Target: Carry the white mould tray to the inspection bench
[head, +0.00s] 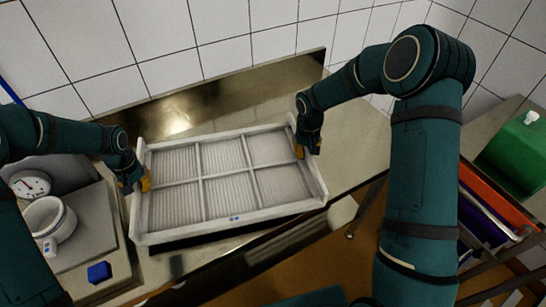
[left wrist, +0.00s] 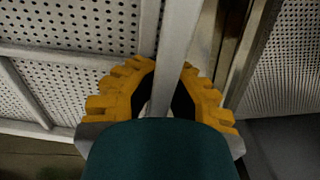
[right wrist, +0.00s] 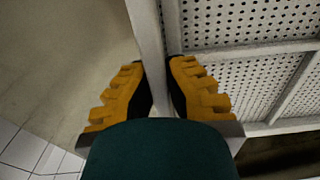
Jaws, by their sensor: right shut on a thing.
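The white mould tray (head: 235,224) lies across the steel worktop in the head view, its front side near the worktop's front edge. It has six compartments with perforated floors, and they look empty. My left gripper (head: 143,183) is at its left wall; in the left wrist view the yellow fingers (left wrist: 171,68) stand either side of the wall with a small gap, open. My right gripper (head: 299,151) is shut on the right wall, which also shows between its fingers in the right wrist view (right wrist: 156,62). I cannot tell whether the tray touches the worktop. I cannot identify the inspection bench.
Left of the tray are a dial gauge (head: 30,184), a white pot (head: 48,221) and a blue block (head: 99,272). Bare steel worktop (head: 352,135) lies to the right. A green container (head: 520,150) and an orange bin (head: 490,200) stand at far right. A tiled wall is behind.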

